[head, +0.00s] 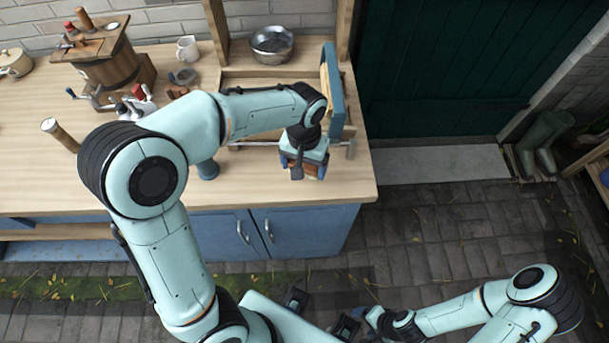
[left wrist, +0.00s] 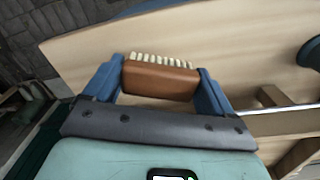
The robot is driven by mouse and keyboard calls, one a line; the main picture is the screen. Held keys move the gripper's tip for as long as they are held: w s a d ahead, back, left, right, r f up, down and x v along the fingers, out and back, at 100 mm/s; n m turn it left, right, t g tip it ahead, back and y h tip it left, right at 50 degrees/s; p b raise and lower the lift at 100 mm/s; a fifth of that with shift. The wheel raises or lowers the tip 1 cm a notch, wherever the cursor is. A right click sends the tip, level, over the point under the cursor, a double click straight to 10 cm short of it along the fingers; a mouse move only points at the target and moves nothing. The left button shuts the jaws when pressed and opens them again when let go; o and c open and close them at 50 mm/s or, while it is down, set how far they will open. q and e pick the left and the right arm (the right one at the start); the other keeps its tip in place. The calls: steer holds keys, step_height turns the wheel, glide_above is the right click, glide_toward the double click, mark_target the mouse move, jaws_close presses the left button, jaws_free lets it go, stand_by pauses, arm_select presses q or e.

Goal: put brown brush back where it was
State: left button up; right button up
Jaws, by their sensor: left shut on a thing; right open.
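My left gripper (head: 304,170) is shut on the brown brush (head: 311,171), over the right end of the wooden bench top. In the left wrist view the brush (left wrist: 160,81) lies crosswise between the two blue fingers, its pale bristles (left wrist: 161,60) facing away from the wrist. I cannot tell whether the brush touches the bench top. My right gripper (head: 372,319) is low at the bottom of the head view, away from the bench; it is open, and its fingers are partly hidden.
The bench top (head: 340,194) is bare around its front right corner. A blue-framed upright board (head: 335,90) stands just behind my left gripper. A metal bowl (head: 272,44), a white mug (head: 187,48) and a wooden churn (head: 113,70) stand further back.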

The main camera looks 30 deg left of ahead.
mark_target(304, 182)
arm_select(q)
steer(key=shift+f, duration=2.55)
steer(key=shift+b, duration=0.3)
steer(key=shift+f, duration=0.2)
steer(key=o, duration=0.8)
steer(key=shift+r, duration=0.1)
steer(key=shift+r, duration=0.35)
step_height(304, 182, up, 12)
steer(key=shift+w+f+p, duration=0.1)
steer(key=shift+f+p, duration=0.1)
steer(key=shift+p, duration=0.65)
